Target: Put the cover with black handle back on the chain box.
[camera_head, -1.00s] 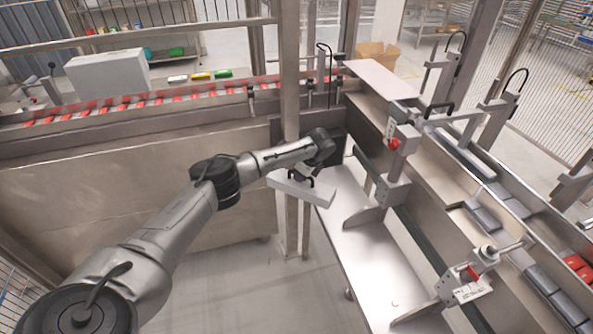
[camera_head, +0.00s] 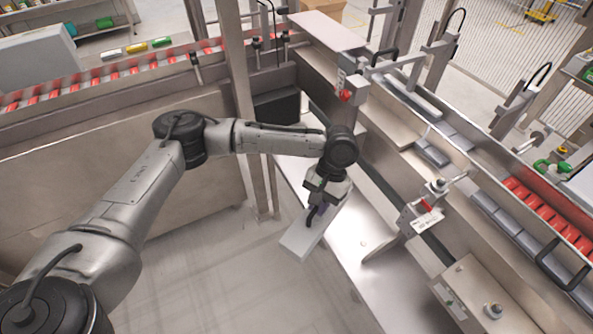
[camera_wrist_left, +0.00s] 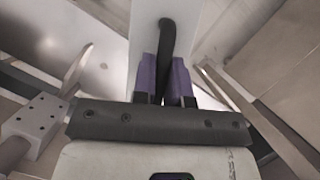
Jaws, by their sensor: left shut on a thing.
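The cover, a pale grey flat piece (camera_head: 300,242), hangs tilted from my left gripper (camera_head: 318,210) above the floor, beside the steel shelf. Its black handle (camera_wrist_left: 167,38) is between the purple fingertips in the left wrist view, where the cover (camera_wrist_left: 143,40) also shows. The gripper is shut on this handle. A dark box-like recess (camera_head: 277,108) sits at the end of the conveyor's steel side; I cannot tell for sure whether it is the chain box. My right gripper is not in view.
A steel shelf (camera_head: 345,262) and a rail with brackets and a red knob (camera_head: 345,96) stand right of the gripper. A steel post (camera_head: 244,100) stands left of it, behind my arm. The floor (camera_head: 200,275) at lower left is clear.

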